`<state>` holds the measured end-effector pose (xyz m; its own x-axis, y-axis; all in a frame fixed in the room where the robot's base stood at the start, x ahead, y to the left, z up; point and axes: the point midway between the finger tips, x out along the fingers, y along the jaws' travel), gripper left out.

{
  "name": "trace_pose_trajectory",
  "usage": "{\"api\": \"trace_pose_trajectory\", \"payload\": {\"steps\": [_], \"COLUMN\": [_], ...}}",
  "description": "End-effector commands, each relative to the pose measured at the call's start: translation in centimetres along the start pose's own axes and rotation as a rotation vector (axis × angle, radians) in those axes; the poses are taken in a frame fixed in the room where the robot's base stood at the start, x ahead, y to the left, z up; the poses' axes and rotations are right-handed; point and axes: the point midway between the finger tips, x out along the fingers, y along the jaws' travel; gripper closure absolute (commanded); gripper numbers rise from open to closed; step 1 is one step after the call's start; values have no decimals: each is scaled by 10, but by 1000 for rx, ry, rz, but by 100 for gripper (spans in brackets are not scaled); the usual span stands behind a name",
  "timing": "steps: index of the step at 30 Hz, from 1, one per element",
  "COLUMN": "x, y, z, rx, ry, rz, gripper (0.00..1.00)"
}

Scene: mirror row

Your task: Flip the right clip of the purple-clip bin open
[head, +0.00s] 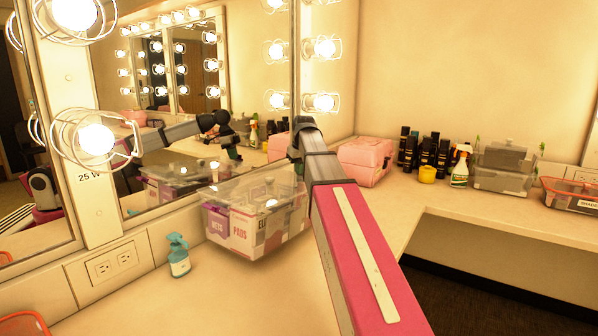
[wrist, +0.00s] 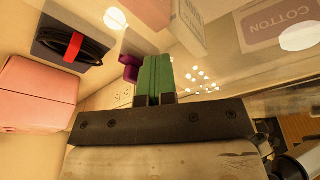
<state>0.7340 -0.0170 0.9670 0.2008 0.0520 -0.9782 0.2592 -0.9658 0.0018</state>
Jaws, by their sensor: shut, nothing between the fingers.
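The clear purple-clip bin (head: 275,247) stands on the counter against the mirror in the head view, with labelled boxes inside. Part of a clear bin with a box marked COTTON (wrist: 290,27) fills the upper right of the wrist view. A purple clip (wrist: 129,67) shows in the wrist view just left of my gripper (wrist: 154,60). My gripper's green fingers are shut together and empty, close beside the clip; I cannot tell whether they touch it. The fingertips are hidden behind my arm in the head view, and the clip cannot be made out there.
A pink case (head: 366,161), dark bottles (head: 424,150), a spray bottle (head: 460,167) and another clear bin (head: 503,178) stand farther right. A teal spray bottle (head: 179,256) stands left. A black coiled cable (wrist: 72,45) with a red band shows in the wrist view.

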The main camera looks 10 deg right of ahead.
Motion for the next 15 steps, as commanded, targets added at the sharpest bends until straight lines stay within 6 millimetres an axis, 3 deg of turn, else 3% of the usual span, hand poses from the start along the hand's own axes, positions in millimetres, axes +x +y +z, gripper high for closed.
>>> {"api": "trace_pose_trajectory", "payload": {"steps": [1, 15], "x": [9, 13], "y": [3, 13], "z": [4, 0], "rx": [3, 2], "ry": [-11, -16], "rz": [4, 2], "gripper": [100, 100]}}
